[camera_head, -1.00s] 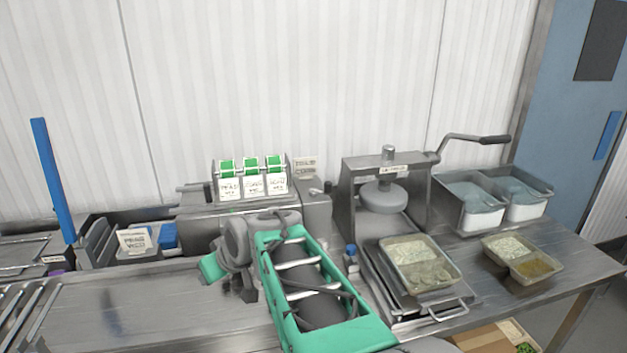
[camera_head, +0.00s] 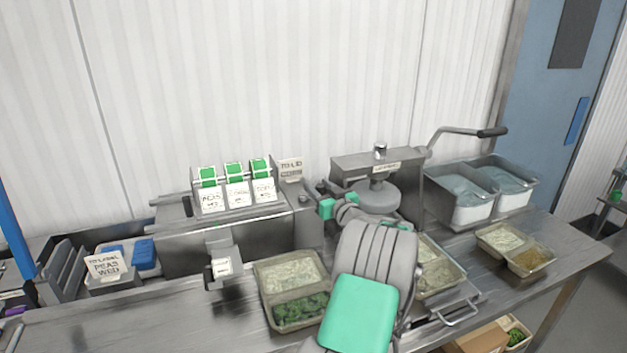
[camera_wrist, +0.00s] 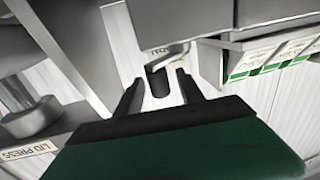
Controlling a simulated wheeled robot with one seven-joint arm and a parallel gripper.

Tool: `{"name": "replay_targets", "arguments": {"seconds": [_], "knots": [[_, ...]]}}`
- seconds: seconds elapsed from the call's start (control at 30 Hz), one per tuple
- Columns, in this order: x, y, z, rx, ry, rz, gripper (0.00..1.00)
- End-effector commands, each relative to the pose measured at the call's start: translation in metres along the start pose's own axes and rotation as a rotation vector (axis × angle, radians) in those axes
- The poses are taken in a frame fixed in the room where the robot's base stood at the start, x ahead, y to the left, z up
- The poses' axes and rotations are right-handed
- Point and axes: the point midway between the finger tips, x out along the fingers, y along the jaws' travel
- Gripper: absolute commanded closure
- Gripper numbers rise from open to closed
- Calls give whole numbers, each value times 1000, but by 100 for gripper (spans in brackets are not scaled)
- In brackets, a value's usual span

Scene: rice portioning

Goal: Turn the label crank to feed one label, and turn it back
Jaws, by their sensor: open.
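The label machine (camera_head: 262,232) stands against the back wall, with several green-and-white label rolls on top. A label shows at its front outlet (camera_head: 222,267). The label crank's dark round handle (camera_wrist: 158,85) shows in the wrist view, below a grey block with a small label. My gripper (camera_wrist: 159,77) is open, with one finger on each side of the handle. Whether the fingers touch it I cannot tell. In the head view my gripper (camera_head: 322,190) is at the machine's right side, where my wrist and the fingers largely hide the crank.
The lid press (camera_head: 380,165) stands close on the right, its long lever above. A two-part tray (camera_head: 262,295) of rice and peas sits in front of the machine. Other trays and water tubs are at right. Bench front left of the tray is clear.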

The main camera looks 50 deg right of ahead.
Motion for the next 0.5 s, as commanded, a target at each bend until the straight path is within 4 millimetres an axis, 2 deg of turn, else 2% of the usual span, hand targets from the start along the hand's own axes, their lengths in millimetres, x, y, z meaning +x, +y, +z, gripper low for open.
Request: {"name": "replay_targets", "arguments": {"seconds": [0.1,0.2,0.43,0.5], "knots": [[18,0,-2,1,-1,-1,55],[25,-1,-1,0,-1,-2,55],[26,0,0,0,-1,-1,55],[26,0,0,1,-1,-1,61]]}}
